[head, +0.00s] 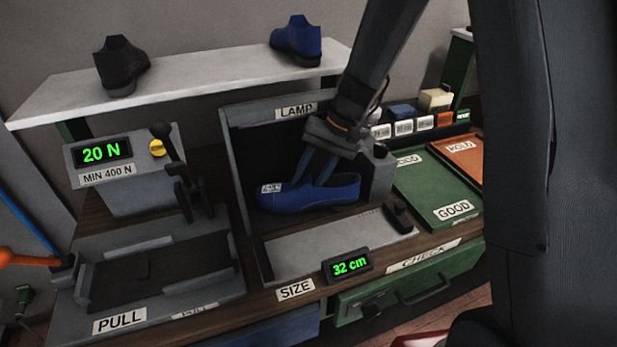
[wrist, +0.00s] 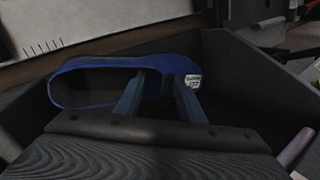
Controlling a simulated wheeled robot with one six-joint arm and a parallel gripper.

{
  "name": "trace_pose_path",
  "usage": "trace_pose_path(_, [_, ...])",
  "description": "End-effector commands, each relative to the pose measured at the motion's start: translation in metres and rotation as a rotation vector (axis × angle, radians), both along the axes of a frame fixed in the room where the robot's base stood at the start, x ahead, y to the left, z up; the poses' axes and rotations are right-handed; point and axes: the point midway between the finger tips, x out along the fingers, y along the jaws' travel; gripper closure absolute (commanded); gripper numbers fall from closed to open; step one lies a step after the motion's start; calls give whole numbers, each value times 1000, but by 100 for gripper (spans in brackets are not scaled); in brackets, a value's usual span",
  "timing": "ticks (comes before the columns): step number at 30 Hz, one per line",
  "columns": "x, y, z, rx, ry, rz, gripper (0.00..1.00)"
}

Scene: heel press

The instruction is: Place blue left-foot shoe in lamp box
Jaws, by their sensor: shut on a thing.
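A blue shoe (head: 312,193) with a white label on it is in the opening of the grey lamp box (head: 240,183), under the LAMP sign. My gripper (head: 318,167) reaches down into the box from above and is shut on the shoe. In the wrist view the shoe (wrist: 95,82) lies across the picture, its opening facing the camera, with my gripper's fingers (wrist: 160,95) at its label end. I cannot tell whether the sole touches the box floor. Another blue shoe (head: 297,42) stands on the white shelf.
A black shoe (head: 121,66) stands on the shelf's left. A pull tester (head: 165,270) reading 20 N is left of the box. A size gauge (head: 335,247) reading 32 cm is in front. Green GOOD (head: 430,190) and orange HOLD (head: 462,155) trays are right.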

Motion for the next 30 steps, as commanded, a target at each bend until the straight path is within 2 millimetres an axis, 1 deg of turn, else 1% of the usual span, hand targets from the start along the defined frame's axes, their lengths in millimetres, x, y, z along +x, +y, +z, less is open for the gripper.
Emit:
trace_pose_path(2, [0, 0, -2, 0, 0, 0, 100])
trace_pose_path(3, [0, 0, -1, 0, -1, 0, 58])
trace_pose_path(6, [0, 0, -1, 0, -1, 0, 43])
trace_pose_path(14, [0, 0, -1, 0, 0, 0, 43])
trace_pose_path(17, [1, -2, 3, 0, -2, 0, 43])
trace_pose_path(20, [3, -7, 14, 1, -4, -1, 43])
trace_pose_path(27, [7, -25, 48, 0, -5, -1, 43])
trace_pose_path(30, [8, -30, 59, 0, -4, 1, 43])
